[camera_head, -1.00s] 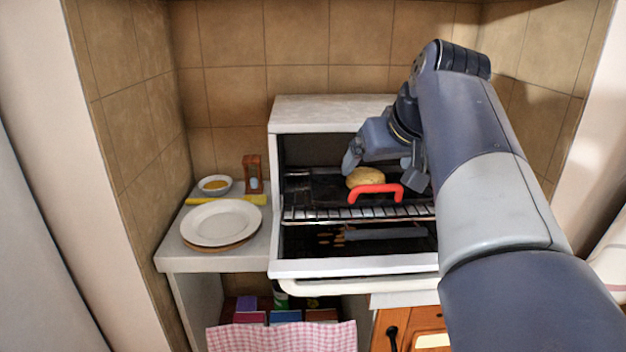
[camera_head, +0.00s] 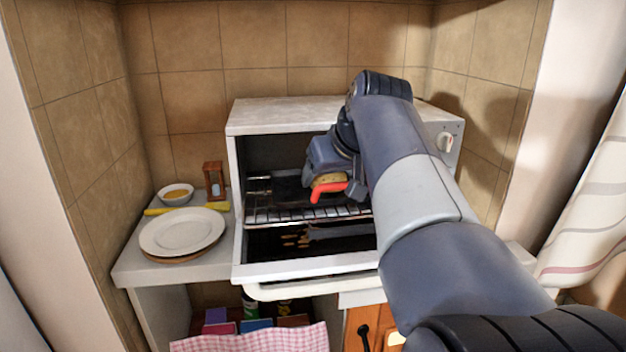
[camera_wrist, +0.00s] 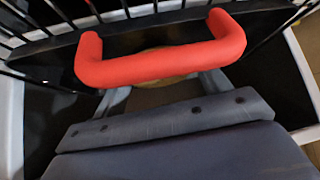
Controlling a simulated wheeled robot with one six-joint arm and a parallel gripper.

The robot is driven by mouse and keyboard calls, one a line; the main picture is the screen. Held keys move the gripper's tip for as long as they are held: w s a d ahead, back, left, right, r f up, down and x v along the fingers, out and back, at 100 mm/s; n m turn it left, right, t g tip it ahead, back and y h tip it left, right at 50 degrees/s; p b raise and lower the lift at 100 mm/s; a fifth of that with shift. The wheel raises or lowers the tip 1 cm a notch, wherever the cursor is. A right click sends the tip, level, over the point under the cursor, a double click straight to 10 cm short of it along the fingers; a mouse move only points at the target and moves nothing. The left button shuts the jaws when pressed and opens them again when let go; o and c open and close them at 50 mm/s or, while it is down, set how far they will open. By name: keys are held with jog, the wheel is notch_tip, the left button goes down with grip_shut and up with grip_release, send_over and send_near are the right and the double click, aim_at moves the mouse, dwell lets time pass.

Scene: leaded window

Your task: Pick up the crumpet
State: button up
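The crumpet (camera_head: 330,179) is a golden-brown round piece inside the open oven, behind the red handle (camera_head: 326,192) of a dark tray. My gripper (camera_head: 332,186) reaches down into the oven with one finger on each side of the crumpet. In the wrist view the two fingers (camera_wrist: 164,90) flank the crumpet (camera_wrist: 160,58), which shows as a brown curved edge behind and below the red handle (camera_wrist: 162,57). The handle hides much of it and the fingertips. I cannot tell whether the fingers press on it.
The white oven (camera_head: 300,115) surrounds my gripper, with its wire rack (camera_head: 285,215) and lowered door (camera_head: 300,270) in front. To the left, a white plate (camera_head: 182,230), a small bowl (camera_head: 176,193), a yellow-handled utensil (camera_head: 160,210) and an hourglass (camera_head: 214,180) stand on the counter.

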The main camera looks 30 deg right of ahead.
jog(key=c, duration=0.6)
jog(key=shift+a+r, duration=0.1)
jog(key=shift+r, duration=0.05)
